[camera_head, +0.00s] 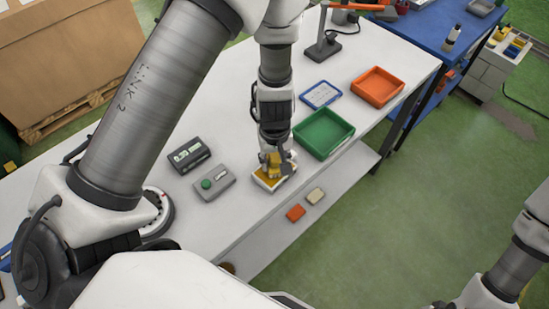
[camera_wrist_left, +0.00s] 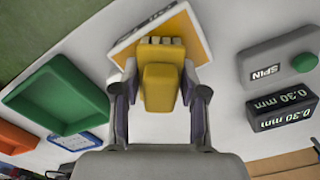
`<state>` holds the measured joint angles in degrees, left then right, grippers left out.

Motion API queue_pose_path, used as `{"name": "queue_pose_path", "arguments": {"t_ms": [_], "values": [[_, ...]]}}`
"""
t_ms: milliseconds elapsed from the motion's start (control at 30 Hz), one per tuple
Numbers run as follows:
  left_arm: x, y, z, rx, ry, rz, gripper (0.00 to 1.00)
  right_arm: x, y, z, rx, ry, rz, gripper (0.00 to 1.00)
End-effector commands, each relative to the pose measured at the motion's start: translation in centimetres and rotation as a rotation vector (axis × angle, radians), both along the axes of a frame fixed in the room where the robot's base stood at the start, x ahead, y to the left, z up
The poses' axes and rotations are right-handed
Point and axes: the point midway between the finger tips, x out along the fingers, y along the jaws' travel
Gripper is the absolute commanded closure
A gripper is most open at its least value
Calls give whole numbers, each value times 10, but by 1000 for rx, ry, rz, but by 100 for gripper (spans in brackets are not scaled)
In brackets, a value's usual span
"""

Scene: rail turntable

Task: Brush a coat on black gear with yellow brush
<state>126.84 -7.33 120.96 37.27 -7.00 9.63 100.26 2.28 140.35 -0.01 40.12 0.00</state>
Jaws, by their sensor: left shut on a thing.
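My left gripper (camera_head: 273,165) is shut on the yellow brush (camera_wrist_left: 162,85), which shows upright between the fingers in the left wrist view. The brush is over a white-rimmed tray with a yellow-orange face (camera_wrist_left: 193,38); I cannot tell whether it touches it. The tray also shows in the head view (camera_head: 266,185). I cannot make out the black gear.
A grey box with a green button marked SPIN (camera_head: 208,183) and a dark box reading 0.30 mm (camera_head: 188,155) stand left of the brush. A green bin (camera_head: 323,133), an orange bin (camera_head: 378,87) and a blue-edged card (camera_head: 321,95) lie to the right.

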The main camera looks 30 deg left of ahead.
Motion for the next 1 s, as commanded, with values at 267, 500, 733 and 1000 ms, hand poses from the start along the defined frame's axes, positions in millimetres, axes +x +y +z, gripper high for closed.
{"name": "queue_pose_path", "arguments": {"t_ms": [267, 500, 733, 1000], "values": [[0, 0, 1, 0, 0, 0, 86, 0, 0, 1, 0, 1, 0, 60], [0, 0, 1, 0, 0, 0, 86, 0, 0, 1, 0, 0, 0, 60], [0, 0, -2, 0, 0, -1, 86, 0, 0, -1, 0, 0, 0, 60], [0, 0, -5, 0, 0, -1, 86, 0, 0, -5, 0, 0, 0, 60]]}}
